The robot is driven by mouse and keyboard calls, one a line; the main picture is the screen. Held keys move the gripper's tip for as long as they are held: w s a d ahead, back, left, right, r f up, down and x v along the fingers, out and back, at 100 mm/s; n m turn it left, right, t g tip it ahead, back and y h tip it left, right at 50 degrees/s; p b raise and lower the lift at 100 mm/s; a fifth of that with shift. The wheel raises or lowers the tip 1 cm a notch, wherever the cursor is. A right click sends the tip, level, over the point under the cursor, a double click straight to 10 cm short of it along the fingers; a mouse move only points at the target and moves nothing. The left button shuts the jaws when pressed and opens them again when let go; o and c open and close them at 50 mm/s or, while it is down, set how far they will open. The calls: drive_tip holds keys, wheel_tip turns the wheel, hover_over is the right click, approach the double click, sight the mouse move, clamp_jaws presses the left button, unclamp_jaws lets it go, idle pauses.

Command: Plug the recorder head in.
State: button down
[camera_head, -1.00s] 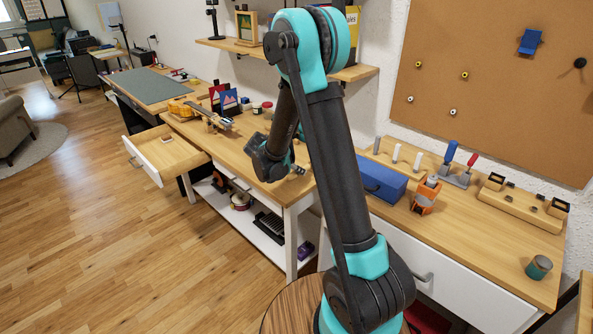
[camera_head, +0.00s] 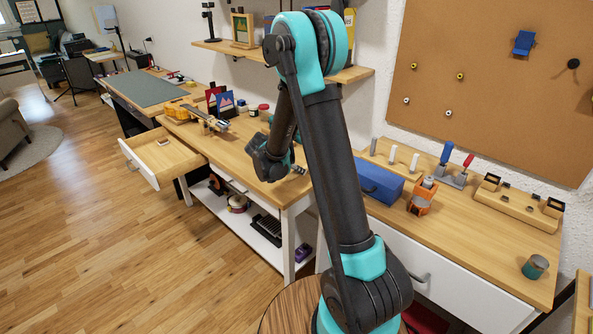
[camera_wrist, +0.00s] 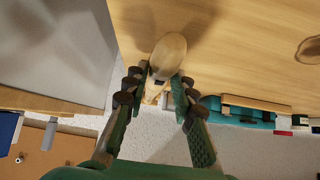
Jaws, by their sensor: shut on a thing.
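My gripper (camera_wrist: 163,80) is shut on a rounded, light-wood piece (camera_wrist: 169,52) in the wrist view. The piece sits between the fingertips and its rounded end points away from the palm. It looks like the recorder head, but I cannot be sure. In the head view my arm stands in the middle and hides most of the gripper and what it holds. I cannot make out the part that the recorder head fits into.
The right bench holds a blue box (camera_head: 379,184), an orange tool (camera_head: 422,196), a wooden rack (camera_head: 515,205) and a jar (camera_head: 535,266). A drawer (camera_head: 161,156) stands open at the left bench. The wooden floor (camera_head: 100,250) at left is clear.

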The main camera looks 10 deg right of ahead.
drive_tip(key=shift+d, duration=0.1)
drive_tip(key=c, duration=1.2)
unclamp_jaws()
drive_tip(key=shift+o, duration=0.2)
drive_tip(key=shift+v, duration=2.5)
drive_tip(key=v, duration=1.2)
drive_tip(key=s+d+f+n+y, duration=0.2)
drive_tip(key=s+d+f+n, duration=0.1)
drive_tip(key=s, duration=0.5)
drive_tip(key=s+d+f+n+y, duration=0.2)
drive_tip(key=s+d+f+n, duration=0.1)
drive_tip(key=s, duration=0.6)
drive_tip(key=s+d+f+n+g+y, duration=0.1)
drive_tip(key=s+d+f+n+y, duration=0.2)
drive_tip(key=s, duration=0.5)
drive_tip(key=shift+s+d+n, duration=0.15)
drive_tip(key=shift+d+n, duration=0.75)
drive_tip(key=shift+d, duration=0.1)
